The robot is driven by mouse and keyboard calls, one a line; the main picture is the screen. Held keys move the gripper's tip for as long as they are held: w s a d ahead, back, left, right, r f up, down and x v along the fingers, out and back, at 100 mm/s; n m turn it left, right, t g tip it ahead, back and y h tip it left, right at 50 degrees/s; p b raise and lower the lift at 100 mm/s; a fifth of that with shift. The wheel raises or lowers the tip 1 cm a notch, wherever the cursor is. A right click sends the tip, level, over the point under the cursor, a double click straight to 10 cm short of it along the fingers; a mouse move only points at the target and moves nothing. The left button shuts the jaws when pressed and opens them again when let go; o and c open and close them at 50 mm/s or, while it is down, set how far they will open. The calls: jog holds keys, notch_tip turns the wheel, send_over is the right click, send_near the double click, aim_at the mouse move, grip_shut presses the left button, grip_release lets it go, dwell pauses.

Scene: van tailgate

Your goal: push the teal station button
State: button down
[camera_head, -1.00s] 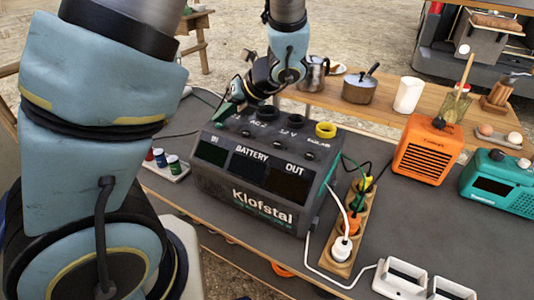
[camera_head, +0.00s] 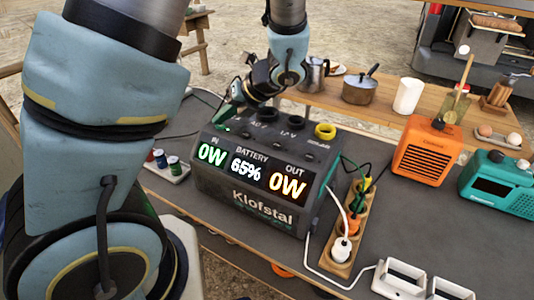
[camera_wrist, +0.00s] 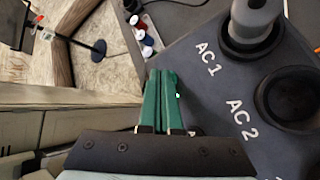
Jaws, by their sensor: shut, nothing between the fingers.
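The dark grey Klofstal power station (camera_head: 205,180) stands on the table in the head view, its front display (camera_head: 246,172) lit with IN 0W, BATTERY 65% and OUT 0W. My gripper (camera_head: 224,118) is at the left end of the station's top, pointing down, with its green fingers closed together and empty. In the wrist view the shut fingertips (camera_wrist: 163,76) lie over the station's top (camera_wrist: 200,90), left of the AC 1 and AC 2 labels. I cannot make out the teal button; the fingertips cover that area. Contact cannot be told for certain.
A socket strip (camera_head: 351,225) with plugs and cables lies right of the station. An orange heater (camera_head: 426,150) and a teal radio (camera_head: 500,185) stand further right. Small jars (camera_head: 172,163) sit on a tray at left.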

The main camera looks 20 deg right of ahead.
aim_at(221, 130)
jog(key=shift+r+p, duration=0.45)
jog(key=shift+r, duration=0.05)
jog(key=shift+r, duration=0.1)
notch_tip(221, 130, up, 6)
jog(key=p, duration=0.6)
jog(key=shift+p, duration=0.4)
jog(key=s+a+n+g+h, duration=0.1)
jog(key=a+n, duration=0.3)
jog(key=n, duration=0.7)
jog(key=s+a+r+n+g+h+b, duration=0.1)
jog(key=a+n, duration=0.4)
jog(key=n, duration=0.6)
jog(key=s+a+r+n+g+h, duration=0.1)
jog(key=s+a+n+h, duration=0.3)
jog(key=n, duration=0.8)
jog(key=shift+s+a+g+h+b, duration=0.35)
jog(key=shift+g+h, duration=0.25)
jog(key=shift+g, duration=0.1)
